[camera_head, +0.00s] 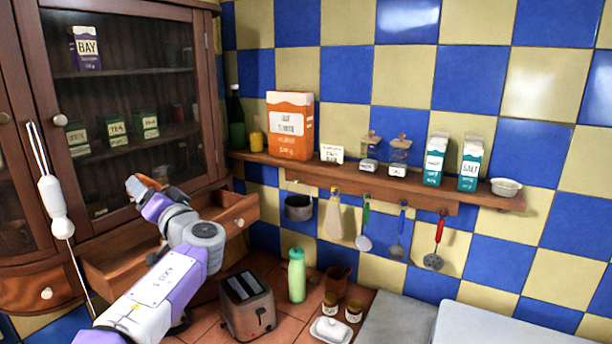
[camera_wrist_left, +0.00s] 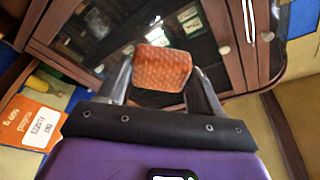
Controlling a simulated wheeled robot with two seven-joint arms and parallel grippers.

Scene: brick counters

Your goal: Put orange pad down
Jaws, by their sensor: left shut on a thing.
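The orange pad (camera_wrist_left: 163,68) is a quilted, rounded square that fills the gap between the two fingers of my left gripper (camera_wrist_left: 160,88) in the left wrist view. The gripper is shut on it. My right gripper is in neither view.
A wooden cabinet (camera_head: 45,240) stands at the left. A shelf (camera_head: 420,192) with an orange box (camera_head: 290,125), jars and cartons runs along the tiled wall, with utensils hanging below. A toaster (camera_head: 247,305), a green bottle (camera_head: 297,275) and a butter dish (camera_head: 331,329) stand on the counter.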

